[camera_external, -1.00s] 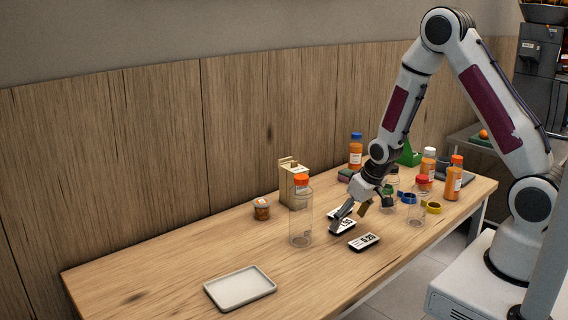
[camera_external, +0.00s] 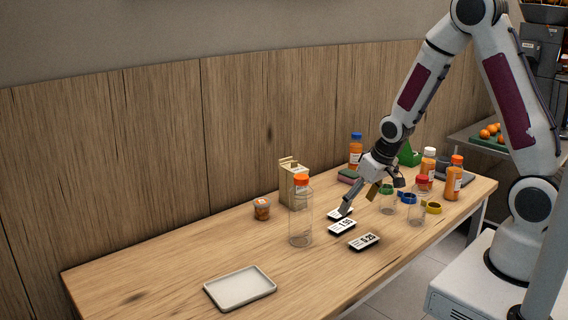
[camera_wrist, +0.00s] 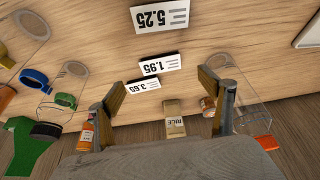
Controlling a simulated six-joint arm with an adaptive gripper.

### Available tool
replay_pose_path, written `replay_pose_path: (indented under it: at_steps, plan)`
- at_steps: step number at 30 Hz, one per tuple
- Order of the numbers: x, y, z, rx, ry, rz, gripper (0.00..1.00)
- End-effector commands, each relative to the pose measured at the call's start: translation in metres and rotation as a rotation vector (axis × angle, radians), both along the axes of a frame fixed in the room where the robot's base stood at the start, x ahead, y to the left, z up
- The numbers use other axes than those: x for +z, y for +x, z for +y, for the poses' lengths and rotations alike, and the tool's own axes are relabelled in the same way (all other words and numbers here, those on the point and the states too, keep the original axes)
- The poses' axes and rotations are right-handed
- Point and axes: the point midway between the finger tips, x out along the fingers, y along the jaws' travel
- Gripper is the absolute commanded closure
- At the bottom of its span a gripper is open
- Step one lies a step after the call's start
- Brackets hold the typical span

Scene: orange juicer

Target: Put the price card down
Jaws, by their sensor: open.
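Three black-and-white price cards lie in a row on the table. The 5.25 card (camera_external: 364,242) is nearest the front edge, the 1.95 card (camera_external: 342,228) is behind it, and the 3.65 card (camera_external: 336,213) is farthest back, partly hidden by a finger. In the wrist view the 5.25 card (camera_wrist: 160,15), the 1.95 card (camera_wrist: 161,65) and the 3.65 card (camera_wrist: 143,87) all show. My gripper (camera_external: 358,203) is open with nothing held, its fingers apart near the 3.65 card. I cannot tell whether a fingertip touches that card.
A clear bottle with an orange cap (camera_external: 301,220), a carton (camera_external: 291,187) and a small jar (camera_external: 262,209) stand left of the cards. Clear containers (camera_external: 417,208), coloured rings (camera_external: 433,207) and juice bottles (camera_external: 454,180) crowd the right. A white tray (camera_external: 212,296) lies at front left.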

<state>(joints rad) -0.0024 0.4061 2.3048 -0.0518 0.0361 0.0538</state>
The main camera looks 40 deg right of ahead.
Motion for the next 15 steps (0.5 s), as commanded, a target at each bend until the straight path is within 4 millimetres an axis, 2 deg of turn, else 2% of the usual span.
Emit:
replay_pose_path:
  at_steps: [6, 15]
  plan:
    - [0.017, -0.006, 0.0, -0.001, -0.002, -0.002, 0.2]
    - [0.03, -0.012, 0.0, -0.001, -0.002, 0.0, 0.2]
